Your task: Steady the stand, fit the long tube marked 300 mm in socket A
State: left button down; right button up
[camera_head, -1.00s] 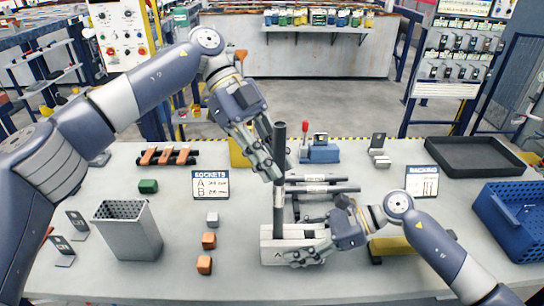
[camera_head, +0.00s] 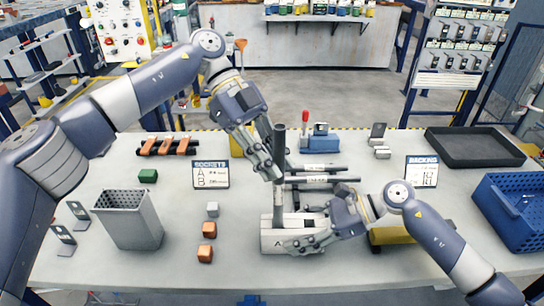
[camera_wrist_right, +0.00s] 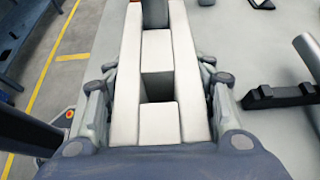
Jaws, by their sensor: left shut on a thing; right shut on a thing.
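A long dark tube (camera_head: 279,145) with a pale label band stands about upright. My left gripper (camera_head: 268,168) is shut on it partway up. Its lower end meets the top of the pale stand (camera_head: 272,240) near the face marked A; I cannot tell how deep it sits in the socket. My right gripper (camera_head: 318,236) is shut on the stand from the right. In the right wrist view the stand (camera_wrist_right: 158,122) lies between the fingers of my right gripper (camera_wrist_right: 158,85), with a square recess in its top. The mark 300 mm is not readable.
More dark tubes (camera_head: 322,180) lie behind the stand. A sockets sign (camera_head: 211,175), small orange blocks (camera_head: 207,229) and a grey perforated bin (camera_head: 130,225) are to the left. A yellow block (camera_head: 390,236), a blue crate (camera_head: 512,215) and a black tray (camera_head: 472,148) are to the right.

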pick_arm(q)
jog(key=shift+f, duration=0.75)
jog(key=c, duration=1.4)
grip_release()
jog(key=shift+v, duration=3.75)
pick_arm(e)
jog(key=o, duration=1.3)
